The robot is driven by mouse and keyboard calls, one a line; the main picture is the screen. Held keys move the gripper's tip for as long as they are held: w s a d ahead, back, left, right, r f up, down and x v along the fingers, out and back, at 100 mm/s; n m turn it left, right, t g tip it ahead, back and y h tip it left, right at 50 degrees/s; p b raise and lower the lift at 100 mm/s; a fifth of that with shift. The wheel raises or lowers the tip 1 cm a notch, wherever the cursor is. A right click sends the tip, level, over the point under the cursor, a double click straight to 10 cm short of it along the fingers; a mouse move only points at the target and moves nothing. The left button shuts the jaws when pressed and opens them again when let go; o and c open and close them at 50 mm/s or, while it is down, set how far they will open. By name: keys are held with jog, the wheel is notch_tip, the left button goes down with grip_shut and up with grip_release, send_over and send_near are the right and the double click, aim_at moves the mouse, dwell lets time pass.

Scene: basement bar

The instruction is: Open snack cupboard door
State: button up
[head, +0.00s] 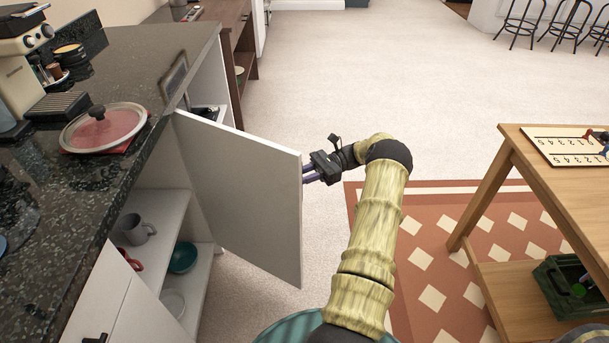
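The white cupboard door (245,200) stands swung out from the cabinet under the dark counter, well ajar. Its inner shelves (165,215) show, with a grey mug (137,229), a red mug (130,258), a teal bowl (183,257) and a pale dish (172,302). My gripper (308,175) is at the free edge of the door, on its right side. The purple fingers are partly hidden behind the door edge, so I cannot tell if they are open or shut, or whether they touch the door.
The dark counter (60,215) holds a coffee machine (22,60) and a lidded pan (103,127). A wooden table (545,185) stands at the right on a patterned rug, with a green crate (572,290) on its lower shelf. Pale carpet (400,80) beyond is clear.

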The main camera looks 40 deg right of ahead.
jog(key=d+b, duration=0.4)
jog(key=d, duration=0.1)
jog(key=shift+s+d+f, duration=0.2)
jog(key=shift+s, duration=0.1)
jog(key=shift+d+b, duration=0.1)
jog(key=shift+b, duration=0.4)
jog(key=shift+s+d+r+b, duration=0.15)
jog(key=shift+s+d+b, duration=0.05)
jog(key=shift+d+b, duration=0.75)
